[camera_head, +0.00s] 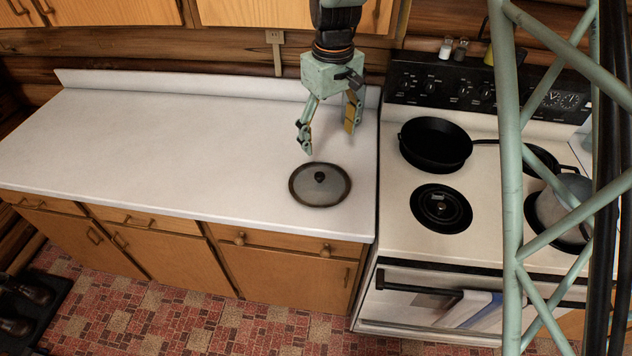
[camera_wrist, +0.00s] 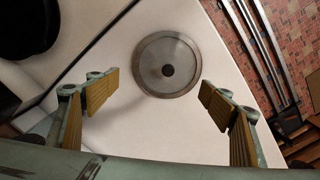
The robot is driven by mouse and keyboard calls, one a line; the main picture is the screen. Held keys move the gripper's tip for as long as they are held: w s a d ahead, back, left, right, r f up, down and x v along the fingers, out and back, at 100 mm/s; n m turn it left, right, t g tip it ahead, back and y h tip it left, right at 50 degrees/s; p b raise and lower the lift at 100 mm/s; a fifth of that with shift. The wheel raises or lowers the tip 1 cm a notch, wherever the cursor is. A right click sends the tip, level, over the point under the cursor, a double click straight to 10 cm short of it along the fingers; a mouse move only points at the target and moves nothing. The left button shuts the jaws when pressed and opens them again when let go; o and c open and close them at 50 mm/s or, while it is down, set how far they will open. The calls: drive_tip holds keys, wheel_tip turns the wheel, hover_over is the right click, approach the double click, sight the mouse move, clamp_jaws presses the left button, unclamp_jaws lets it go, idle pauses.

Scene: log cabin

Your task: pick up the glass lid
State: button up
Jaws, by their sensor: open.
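The glass lid (camera_head: 336,190) is round and greyish, with a dark rim and a small dark knob in the middle. It lies flat on the white counter near the stove side. My gripper (camera_head: 329,143) is open and empty, above the counter and a little behind the lid, pointing down. In the wrist view the lid (camera_wrist: 150,68) shows whole, its knob at its middle. There it lies beyond the gap between the spread fingertips of my gripper (camera_wrist: 157,86), touching neither finger.
The counter (camera_head: 190,130) is clear to the left of the lid. The stove (camera_head: 395,195) stands to the right, bearing a black frying pan (camera_head: 430,148) and a grey pot (camera_head: 572,190). A raised backsplash (camera_head: 200,83) runs behind the counter, with wooden cabinets (camera_head: 290,14) above.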

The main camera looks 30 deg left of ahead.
sight(320, 175)
drive_tip(key=shift+s+a+f, duration=0.7)
drive_tip(key=shift+a+f, duration=0.1)
drive_tip(key=shift+a, duration=0.2)
drive_tip(key=shift+f, duration=4.3)
drive_tip(key=shift+f, duration=0.15)
drive_tip(key=shift+w+f, duration=0.1)
drive_tip(key=shift+f, duration=2.35)
drive_tip(key=shift+c, duration=0.2)
drive_tip(key=c, duration=2.3)
